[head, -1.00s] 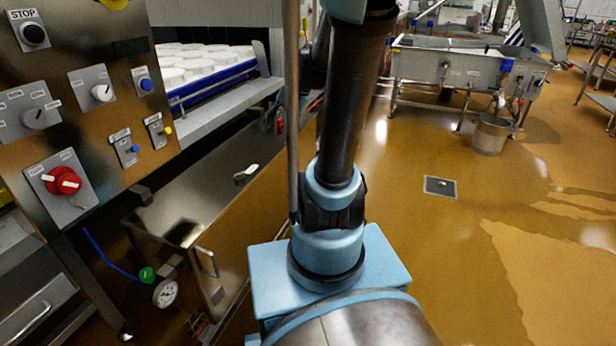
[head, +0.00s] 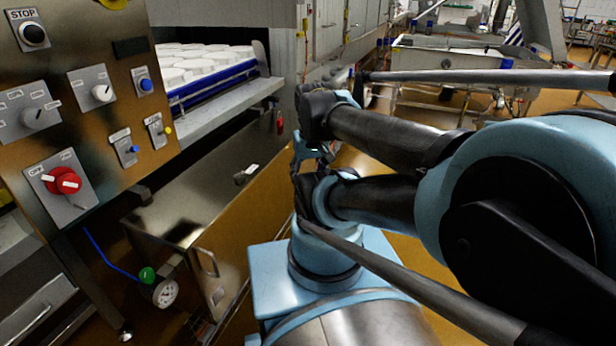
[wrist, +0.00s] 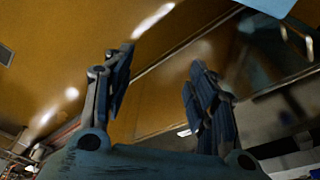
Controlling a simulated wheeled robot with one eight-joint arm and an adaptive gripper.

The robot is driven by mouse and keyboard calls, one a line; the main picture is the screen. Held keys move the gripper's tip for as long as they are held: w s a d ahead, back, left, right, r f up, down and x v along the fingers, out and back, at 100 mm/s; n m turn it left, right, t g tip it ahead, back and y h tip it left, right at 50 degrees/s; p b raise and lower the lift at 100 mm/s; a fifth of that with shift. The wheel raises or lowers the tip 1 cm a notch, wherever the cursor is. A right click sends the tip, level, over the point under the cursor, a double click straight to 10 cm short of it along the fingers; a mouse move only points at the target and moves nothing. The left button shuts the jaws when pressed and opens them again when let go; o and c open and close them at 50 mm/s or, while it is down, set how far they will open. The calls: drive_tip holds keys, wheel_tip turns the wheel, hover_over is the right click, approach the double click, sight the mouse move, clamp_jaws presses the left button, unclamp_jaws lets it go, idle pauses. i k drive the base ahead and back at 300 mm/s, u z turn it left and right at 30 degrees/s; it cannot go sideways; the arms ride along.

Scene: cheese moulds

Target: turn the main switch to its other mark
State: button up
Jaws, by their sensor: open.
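The main switch appears to be the red rotary knob (head: 62,181) on a square grey plate at the lower left of the control panel in the head view. The switch is not visible in the wrist view.
The panel also carries a STOP button (head: 33,34), a grey selector (head: 38,117), a white knob (head: 102,93) and small blue and yellow switches. A steel cabinet (head: 180,218) stands below. White moulds (head: 200,62) sit in a blue-edged conveyor.

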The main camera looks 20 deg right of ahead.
sight(63, 180)
drive_tip(key=u, duration=1.5)
drive_tip(key=k, duration=1)
drive_tip(key=u, duration=0.3)
drive_tip(key=i, duration=1)
